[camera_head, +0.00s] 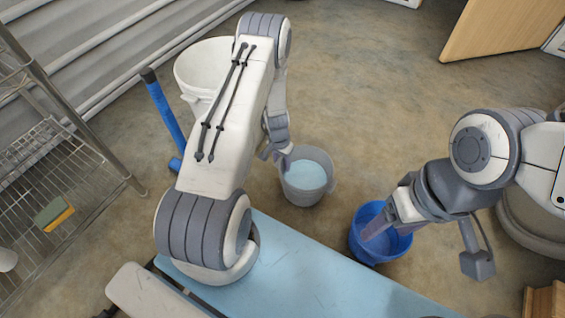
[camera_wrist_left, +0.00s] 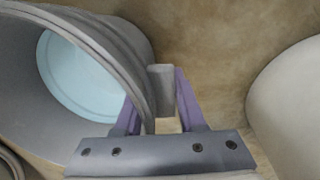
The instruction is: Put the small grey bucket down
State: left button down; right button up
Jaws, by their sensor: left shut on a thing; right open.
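The small grey bucket (camera_head: 318,194) is beside the blue table, with a pale blue surface visible inside it. It also fills the left of the left wrist view (camera_wrist_left: 125,42), where its rim passes between the fingers. My left gripper (camera_head: 274,154) is shut on the bucket's rim side; its purple fingers show on either side of the wall in the left wrist view (camera_wrist_left: 158,105). Whether the bucket's base touches the floor cannot be told. My right gripper (camera_head: 378,226) is open, over the blue bucket (camera_head: 362,248); its fingertips are partly hard to make out.
A large white bucket (camera_head: 196,72) stands behind my left arm, near a blue-handled tool (camera_head: 162,108). A wire rack (camera_head: 60,165) is at the left. A light blue table (camera_head: 320,275) lies in front. The floor (camera_head: 370,110) beyond the grey bucket is clear.

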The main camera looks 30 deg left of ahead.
pick_arm(q)
jog(key=shift+w+f, duration=0.1)
jog(key=shift+f, duration=0.7)
pick_arm(e)
jog(key=shift+f, duration=0.55)
pick_arm(q)
jog(key=shift+f+b, duration=0.15)
jog(key=shift+b, duration=0.2)
jog(key=c, duration=0.5)
grip_release()
pick_arm(e)
jog(key=shift+f, duration=0.15)
